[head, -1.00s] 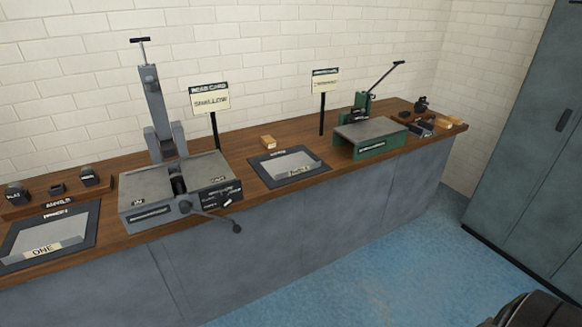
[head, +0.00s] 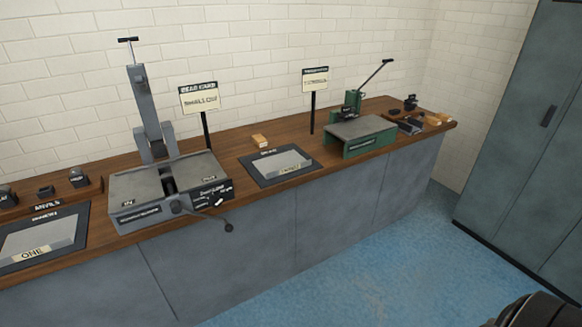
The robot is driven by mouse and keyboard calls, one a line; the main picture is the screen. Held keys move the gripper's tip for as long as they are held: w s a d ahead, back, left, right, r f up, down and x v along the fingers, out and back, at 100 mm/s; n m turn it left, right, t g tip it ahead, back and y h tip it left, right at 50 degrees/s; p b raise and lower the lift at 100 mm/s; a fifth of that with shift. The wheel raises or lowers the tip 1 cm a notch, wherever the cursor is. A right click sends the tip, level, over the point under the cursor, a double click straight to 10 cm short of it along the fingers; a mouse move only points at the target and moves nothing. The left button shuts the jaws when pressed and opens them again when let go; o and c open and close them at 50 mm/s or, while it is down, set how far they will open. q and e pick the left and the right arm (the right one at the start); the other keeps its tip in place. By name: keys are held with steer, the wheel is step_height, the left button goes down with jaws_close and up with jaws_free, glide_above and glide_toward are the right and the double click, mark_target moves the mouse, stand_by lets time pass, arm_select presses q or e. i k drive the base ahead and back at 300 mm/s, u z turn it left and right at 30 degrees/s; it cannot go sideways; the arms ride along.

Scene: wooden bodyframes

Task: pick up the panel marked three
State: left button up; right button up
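A grey panel (head: 278,164) with a pale label lies flat on a dark mat (head: 258,177) in the middle of the bench. Its label is too small to read for certain. Another grey panel (head: 42,236), labelled ONE, lies on a dark mat (head: 82,236) at the left end of the view. I cannot make out a label reading three on any panel. Neither of my grippers is in view. A dark rounded part of my own body shows at the bottom right corner.
A grey machine (head: 165,188) with an upright column and a front crank stands between the panels. A green press (head: 362,137) stands farther right. Two sign cards (head: 199,97) (head: 315,79) stand on posts. A wooden block (head: 259,141) lies behind the middle mat. Blue floor (head: 340,265) is clear.

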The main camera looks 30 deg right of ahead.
mark_target(272, 166)
steer(key=z, duration=0.55)
steer(key=k, duration=0.65)
steer(key=u, duration=0.05)
steer(key=i, duration=0.55)
steer(key=u, duration=0.8)
steer(key=i, duration=1.5)
steer(key=z, duration=0.9)
